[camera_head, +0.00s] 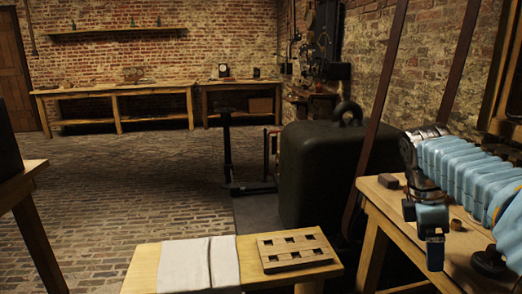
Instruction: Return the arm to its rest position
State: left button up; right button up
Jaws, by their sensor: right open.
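My right arm, in a light-blue ribbed sleeve, reaches in from the right edge over the right-hand wooden table (378,203). My right gripper (423,232) hangs downward near that table's front left part. Its jaws are apart, and I see nothing between them. My left arm and left gripper are not in view.
A small brown block (388,181) and a brass ring (456,225) lie on the right table. A low bench (143,270) holds a pale cloth (198,264) and a wooden rack (296,250) with square holes. A big dark tank (318,175) stands behind. Brick floor (140,190) is clear at left.

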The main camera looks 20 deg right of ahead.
jog(key=w+a+f+t+y, duration=0.1)
jog(key=w+a+f, duration=0.2)
jog(key=w+f, duration=0.4)
jog(key=w+a+f+y, duration=0.1)
jog(key=w+a+f, duration=0.2)
jog(key=w+f, duration=0.45)
jog(key=w+a+f+m+t+y, duration=0.1)
jog(key=a+f, duration=0.5)
jog(key=f, duration=0.3)
jog(key=w+a+f+m+y, duration=0.1)
jog(key=w+a+f, duration=0.1)
jog(key=a+f, duration=0.5)
jog(key=s+a+f+m+y, duration=0.1)
jog(key=s+a+f+m, duration=0.3)
jog(key=a+f, duration=0.6)
jog(key=s+a+f+m+y, duration=0.1)
jog(key=s+a+f+m, duration=0.4)
jog(key=s+a+f, duration=0.4)
jog(key=shift+s+a+f+t, duration=0.3)
jog(key=shift+a+f, duration=0.1)
jog(key=shift+a, duration=0.15)
